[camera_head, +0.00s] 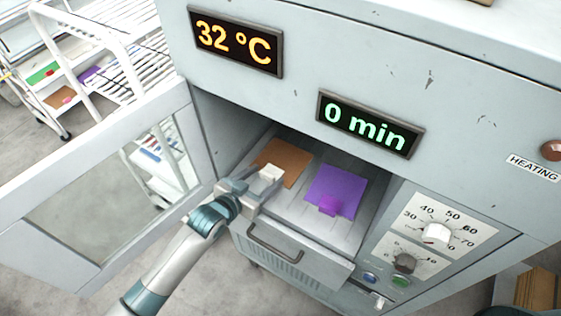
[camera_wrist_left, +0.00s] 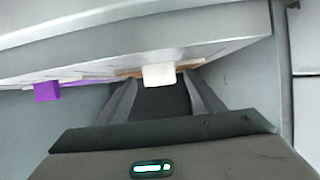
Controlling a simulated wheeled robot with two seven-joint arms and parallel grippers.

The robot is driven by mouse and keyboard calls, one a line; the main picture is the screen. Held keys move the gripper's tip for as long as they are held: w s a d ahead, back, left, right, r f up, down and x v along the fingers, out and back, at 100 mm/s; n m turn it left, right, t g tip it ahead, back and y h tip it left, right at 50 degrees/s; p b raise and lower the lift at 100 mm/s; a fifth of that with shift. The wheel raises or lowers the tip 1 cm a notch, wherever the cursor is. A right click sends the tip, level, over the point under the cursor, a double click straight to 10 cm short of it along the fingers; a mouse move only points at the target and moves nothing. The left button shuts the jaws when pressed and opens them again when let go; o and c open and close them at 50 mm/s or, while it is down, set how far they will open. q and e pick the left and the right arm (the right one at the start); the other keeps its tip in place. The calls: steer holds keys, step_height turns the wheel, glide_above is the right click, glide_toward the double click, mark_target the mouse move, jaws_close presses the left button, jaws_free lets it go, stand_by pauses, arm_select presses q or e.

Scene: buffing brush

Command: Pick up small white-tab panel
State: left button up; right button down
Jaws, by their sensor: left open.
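The brown panel (camera_head: 287,157) lies flat on the pulled-out tray inside the open cabinet, at the left. Its white tab (camera_head: 271,172) points toward the front edge; the tab also shows in the left wrist view (camera_wrist_left: 159,75). My left gripper (camera_head: 262,184) is at the tray's front left, right at the tab, and partly covers the panel's near edge. In the left wrist view its open fingers (camera_wrist_left: 162,92) stand on either side of the tab, with gaps on both sides. I cannot tell whether the tab is fully between them. My right gripper is out of view.
A purple panel (camera_head: 337,187) with a purple tab lies to the right on the same tray (camera_head: 317,233). The open glass door (camera_head: 105,190) stands left of my left arm. A drawer handle (camera_head: 274,244) sits below the tray, and dials (camera_head: 436,234) are at the right.

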arm_select(q)
steer(key=c, duration=1.2)
steer(key=shift+r+b, duration=0.45)
steer(key=shift+r, duration=0.4)
step_height(320, 180, up, 2)
steer(key=shift+r+b, duration=0.25)
steer(key=shift+b, duration=0.35)
steer(key=s+r+b, duration=0.1)
steer(key=s+r, duration=0.1)
steer(key=s, duration=0.2)
steer(key=s+a+r, duration=0.1)
steer(key=s+r, duration=0.1)
steer(key=s, duration=0.1)
steer(key=s+r+b, duration=0.1)
steer(key=s+r, duration=0.2)
steer(key=s, duration=0.1)
steer(key=shift+s+a+b, duration=0.3)
steer(key=shift+f, duration=0.1)
